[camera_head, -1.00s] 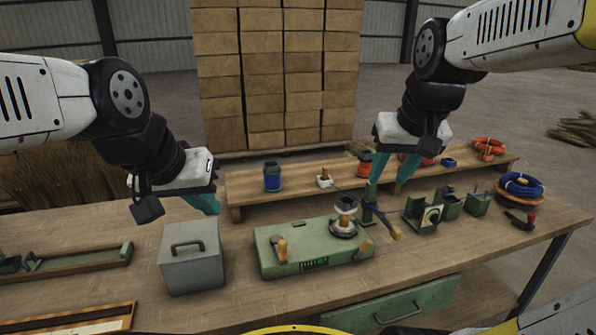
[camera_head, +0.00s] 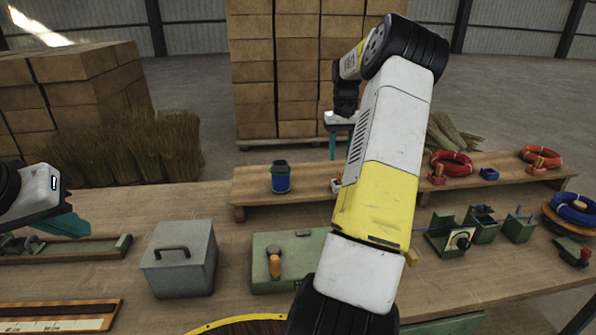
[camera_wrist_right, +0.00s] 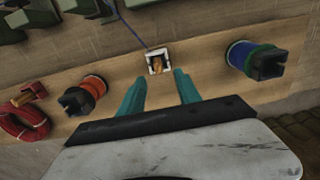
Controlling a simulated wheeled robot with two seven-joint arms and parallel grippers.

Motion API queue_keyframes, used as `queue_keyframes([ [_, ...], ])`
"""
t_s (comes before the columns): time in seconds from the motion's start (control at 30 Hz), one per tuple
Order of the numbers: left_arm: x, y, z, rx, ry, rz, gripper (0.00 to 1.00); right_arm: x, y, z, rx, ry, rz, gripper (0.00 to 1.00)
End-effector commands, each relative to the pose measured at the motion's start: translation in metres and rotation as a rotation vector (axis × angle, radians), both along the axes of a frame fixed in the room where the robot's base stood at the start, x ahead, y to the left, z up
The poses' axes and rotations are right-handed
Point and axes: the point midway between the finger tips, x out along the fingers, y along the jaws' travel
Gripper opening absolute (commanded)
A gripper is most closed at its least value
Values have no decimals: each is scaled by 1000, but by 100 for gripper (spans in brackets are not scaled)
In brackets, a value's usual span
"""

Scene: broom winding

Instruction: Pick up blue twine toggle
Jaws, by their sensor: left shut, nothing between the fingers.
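The blue twine toggle is a small wooden peg (camera_wrist_right: 157,65) in a white square holder (camera_wrist_right: 153,56) on the raised shelf, with a thin blue line running from it. In the head view the holder (camera_head: 336,186) shows only partly beside my right arm. My right gripper (camera_wrist_right: 160,77) is open, its teal fingers pointing at the holder from either side of its near edge, with nothing between them. In the head view that gripper (camera_head: 333,150) is above the shelf's back side. My left gripper (camera_head: 72,226) is shut and empty at the left, over the bench.
A blue spool (camera_wrist_right: 256,60) and an orange spool (camera_wrist_right: 82,96) flank the holder on the shelf. A red coil (camera_wrist_right: 24,122) lies beyond the orange spool. A grey box (camera_head: 180,258) and a green machine (camera_head: 290,250) stand on the bench, the machine partly hidden by my arm.

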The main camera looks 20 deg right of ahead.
Motion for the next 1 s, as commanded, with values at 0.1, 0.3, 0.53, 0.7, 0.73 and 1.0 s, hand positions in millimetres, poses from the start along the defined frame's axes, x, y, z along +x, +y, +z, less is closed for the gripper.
queue_keyframes([
  [0.1,0,0,0,0,0,0,0,-1,-1,-13,3,3,-1,40],
  [0.3,0,0,0,0,0,0,0,-1,-1,-31,2,2,-1,40],
  [0.53,0,0,0,0,0,0,0,-1,-3,-64,3,3,0,40],
  [0.7,0,0,0,0,0,0,0,-1,-3,-76,1,0,0,40],
  [0.73,0,0,0,0,0,0,0,-1,-3,-76,1,0,0,40],
  [1.0,0,0,0,0,0,0,0,-1,-3,-76,0,0,0,11],
])
